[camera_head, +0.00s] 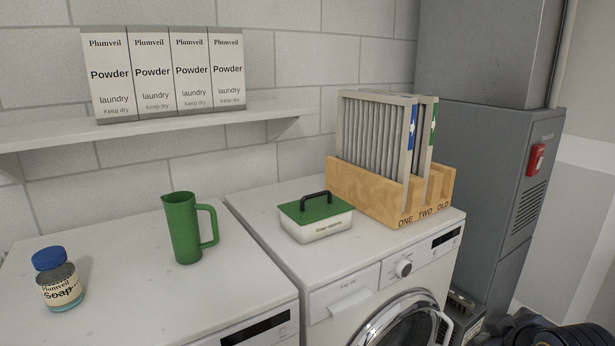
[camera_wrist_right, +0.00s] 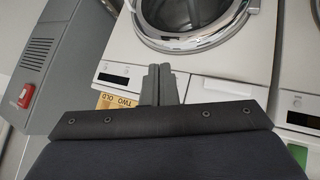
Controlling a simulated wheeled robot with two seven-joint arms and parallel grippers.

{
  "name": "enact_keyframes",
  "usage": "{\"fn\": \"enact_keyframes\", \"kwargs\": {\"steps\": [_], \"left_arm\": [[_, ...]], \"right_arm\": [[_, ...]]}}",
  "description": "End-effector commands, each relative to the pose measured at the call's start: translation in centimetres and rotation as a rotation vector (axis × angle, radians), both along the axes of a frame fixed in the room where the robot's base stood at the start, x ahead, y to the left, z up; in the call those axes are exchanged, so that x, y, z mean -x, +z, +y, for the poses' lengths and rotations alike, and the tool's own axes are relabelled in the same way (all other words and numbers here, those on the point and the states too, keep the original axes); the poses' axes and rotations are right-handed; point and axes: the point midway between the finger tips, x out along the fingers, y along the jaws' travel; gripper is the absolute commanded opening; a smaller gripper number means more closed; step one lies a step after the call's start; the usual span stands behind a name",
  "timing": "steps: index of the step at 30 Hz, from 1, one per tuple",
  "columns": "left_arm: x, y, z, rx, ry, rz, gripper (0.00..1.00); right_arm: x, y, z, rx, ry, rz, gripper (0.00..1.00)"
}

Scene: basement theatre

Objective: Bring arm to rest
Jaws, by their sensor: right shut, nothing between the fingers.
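In the right wrist view, my right gripper (camera_wrist_right: 160,72) has its two grey fingers together, with nothing held between them. It hangs in front of the washing machine and appears clear of it. In the head view, dark parts of my right arm show at the bottom right corner, low beside the machine; the fingers cannot be made out there. My left gripper and left arm are not in view.
A wooden rack (camera_head: 362,191) with filters, a green-lidded box (camera_head: 316,225), a green jug (camera_head: 184,230) and a soap jar (camera_head: 60,287) stand on the white machines. A grey cabinet (camera_head: 498,190) with a red switch (camera_head: 536,160) is at right. Powder boxes (camera_head: 150,75) line the shelf.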

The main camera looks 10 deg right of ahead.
Motion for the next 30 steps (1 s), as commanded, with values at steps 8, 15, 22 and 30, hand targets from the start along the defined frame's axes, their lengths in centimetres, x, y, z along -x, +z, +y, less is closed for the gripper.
{"fn": "enact_keyframes", "kwargs": {"steps": [8, 15, 22, 30], "left_arm": [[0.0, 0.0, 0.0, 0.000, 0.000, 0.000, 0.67], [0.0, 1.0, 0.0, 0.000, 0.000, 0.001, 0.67], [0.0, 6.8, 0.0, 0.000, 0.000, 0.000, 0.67], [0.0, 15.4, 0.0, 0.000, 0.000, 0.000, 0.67]], "right_arm": [[8.9, -3.7, 10.4, -0.484, -0.136, 0.172, 0.00], [14.3, -4.7, 16.1, -0.720, -0.201, 0.324, 0.00], [14.0, 1.2, 15.9, -0.711, -0.200, 0.320, 0.00], [14.0, 9.7, 15.8, -0.710, -0.200, 0.318, 0.00]]}}
